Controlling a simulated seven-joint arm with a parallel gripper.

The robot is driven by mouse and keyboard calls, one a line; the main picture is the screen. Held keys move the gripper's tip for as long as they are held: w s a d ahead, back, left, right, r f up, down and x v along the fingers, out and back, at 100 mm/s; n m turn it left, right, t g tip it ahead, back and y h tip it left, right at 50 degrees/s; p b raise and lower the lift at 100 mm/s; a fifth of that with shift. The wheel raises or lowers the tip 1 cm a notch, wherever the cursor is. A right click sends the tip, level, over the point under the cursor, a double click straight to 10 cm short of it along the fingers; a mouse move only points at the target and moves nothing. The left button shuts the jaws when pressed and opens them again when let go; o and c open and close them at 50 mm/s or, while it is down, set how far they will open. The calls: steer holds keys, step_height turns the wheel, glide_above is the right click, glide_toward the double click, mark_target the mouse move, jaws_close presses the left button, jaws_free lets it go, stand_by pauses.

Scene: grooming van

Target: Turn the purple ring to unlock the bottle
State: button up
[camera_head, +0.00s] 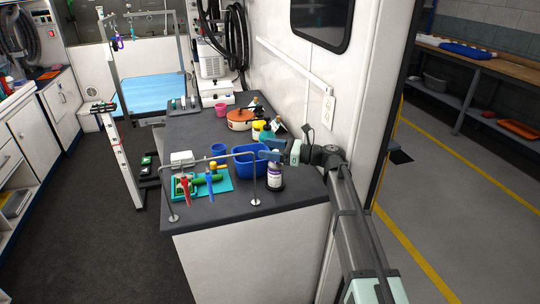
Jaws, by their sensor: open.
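A small bottle (274,176) with a pale label and dark purple parts stands upright on the dark counter (230,208), near its front right. The purple ring cannot be made out clearly; the bottle's top is small and partly covered by my gripper. My gripper (270,151) comes in from the right, at the height of the bottle's top. It is open, with blue-grey fingers pointing left. I cannot tell whether the fingers touch the bottle or stay just above or behind it.
A blue bin (250,162) stands close behind the bottle. A metal rail (255,184) rises at the counter's front. A teal mat (222,184) with green, red and blue-handled tools lies to the left. An orange pot (240,124) and yellow-topped containers stand behind. The wall is close on the right.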

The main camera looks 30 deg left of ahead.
step_height(320, 180, up, 7)
steer(key=shift+r, duration=0.2)
stand_by(0.4)
